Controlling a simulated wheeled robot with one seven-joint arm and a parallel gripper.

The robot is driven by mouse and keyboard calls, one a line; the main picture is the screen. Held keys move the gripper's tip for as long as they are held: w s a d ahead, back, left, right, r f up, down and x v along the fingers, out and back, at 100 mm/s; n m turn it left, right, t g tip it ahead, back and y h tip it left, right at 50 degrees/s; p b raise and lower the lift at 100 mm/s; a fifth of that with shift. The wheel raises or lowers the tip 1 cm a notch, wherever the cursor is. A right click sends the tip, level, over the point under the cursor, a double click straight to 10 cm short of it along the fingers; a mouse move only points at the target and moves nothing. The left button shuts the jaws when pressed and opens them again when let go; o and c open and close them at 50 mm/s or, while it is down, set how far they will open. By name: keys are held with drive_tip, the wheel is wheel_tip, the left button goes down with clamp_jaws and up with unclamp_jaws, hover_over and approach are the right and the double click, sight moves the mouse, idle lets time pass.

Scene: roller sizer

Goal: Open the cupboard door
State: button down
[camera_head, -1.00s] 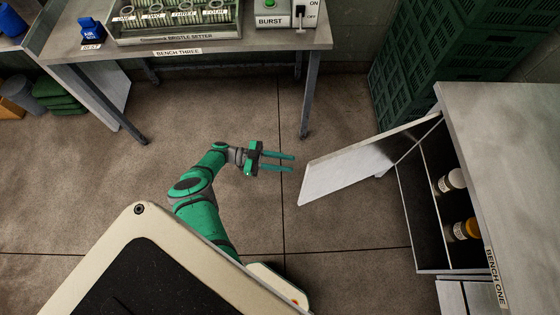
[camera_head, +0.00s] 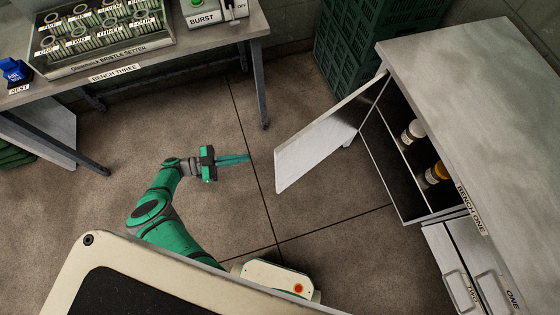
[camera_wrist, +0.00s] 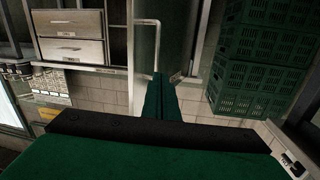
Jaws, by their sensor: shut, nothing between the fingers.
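The cupboard door (camera_head: 325,138) of bench one stands swung out from the cupboard (camera_head: 400,165), hinged at its far end. The opening shows a shelf with a white-capped bottle (camera_head: 413,132) and an orange bottle (camera_head: 437,173). My gripper (camera_head: 248,158) is shut and empty, to the left of the door's free edge and apart from it, over the floor. In the wrist view, the green fingers (camera_wrist: 163,100) lie together and point away from the camera.
Bench three (camera_head: 190,62) with the bristle setter (camera_head: 100,40) stands at the back left. Green crates (camera_head: 365,50) are stacked behind the door. Drawers (camera_head: 465,270) sit beside the cupboard opening. The floor between the arm and the cupboard is clear.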

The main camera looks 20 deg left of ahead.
drive_tip(key=s+n+t+y, duration=0.2)
drive_tip(key=s+t+y, duration=0.15)
drive_tip(key=s, duration=0.65)
drive_tip(key=s+d+r+n+t+y, duration=0.25)
drive_tip(key=s+d+y, duration=0.25)
drive_tip(key=s+d, duration=0.5)
drive_tip(key=s+d+r+n+y, duration=0.3)
drive_tip(key=s+d+r+n, duration=0.15)
drive_tip(key=d+r, duration=0.45)
drive_tip(key=w+d+r+n+t+y, duration=0.1)
drive_tip(key=w+d+r+n+y, duration=0.1)
drive_tip(key=d+r+n+y, duration=0.2)
drive_tip(key=d+r, duration=0.3)
drive_tip(key=r, duration=0.3)
drive_tip(key=shift+w+d+r, duration=0.25)
drive_tip(key=shift+w+r, duration=0.05)
drive_tip(key=shift+r, duration=0.1)
drive_tip(key=shift+w+a, duration=0.1)
